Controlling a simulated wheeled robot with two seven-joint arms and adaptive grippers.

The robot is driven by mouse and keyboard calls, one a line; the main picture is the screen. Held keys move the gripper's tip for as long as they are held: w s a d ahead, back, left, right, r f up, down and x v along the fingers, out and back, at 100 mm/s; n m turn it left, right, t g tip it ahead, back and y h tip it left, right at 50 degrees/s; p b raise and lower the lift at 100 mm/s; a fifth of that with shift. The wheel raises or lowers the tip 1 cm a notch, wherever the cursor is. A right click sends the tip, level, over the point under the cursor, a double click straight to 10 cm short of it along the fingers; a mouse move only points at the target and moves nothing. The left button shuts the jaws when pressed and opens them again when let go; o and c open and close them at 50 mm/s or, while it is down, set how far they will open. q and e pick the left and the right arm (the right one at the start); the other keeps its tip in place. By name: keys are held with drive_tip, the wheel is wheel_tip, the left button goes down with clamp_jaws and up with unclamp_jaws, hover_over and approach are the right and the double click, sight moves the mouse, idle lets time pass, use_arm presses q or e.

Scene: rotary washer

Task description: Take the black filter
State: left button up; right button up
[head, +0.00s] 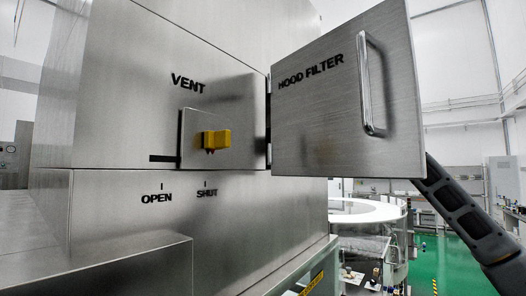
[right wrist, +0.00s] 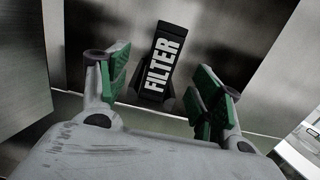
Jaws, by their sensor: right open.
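The black filter (right wrist: 157,62), marked "FILTER" in white letters, stands tilted inside a metal compartment in the right wrist view. My right gripper (right wrist: 155,88) is open, with its green-padded fingers on either side of the filter's lower part in the picture. Its fingers look apart from the filter, though the depth between them is hard to tell. In the head view the filter and the right gripper are hidden behind the open hood filter door (head: 345,95); a dark arm of mine reaches up behind it from the right. My left gripper is not in view.
The hood filter door stands swung open to the right, with a metal handle (head: 372,85). The vent panel carries a yellow knob (head: 216,139) above the OPEN and SHUT marks, near SHUT. A round white-topped machine (head: 366,210) stands behind, and green floor (head: 450,262) shows at the right.

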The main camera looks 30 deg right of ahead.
drive_tip(key=shift+w+f+g+h, duration=0.15)
drive_tip(key=shift+f+g+h, duration=0.2)
drive_tip(key=shift+f, duration=0.55)
drive_tip(key=p+x, duration=0.2)
drive_tip(key=x, duration=0.5)
drive_tip(key=shift+w+r, duration=0.1)
drive_tip(key=shift+r, duration=0.05)
drive_tip(key=shift+w+a+p, duration=0.3)
drive_tip(key=shift+w, duration=0.35)
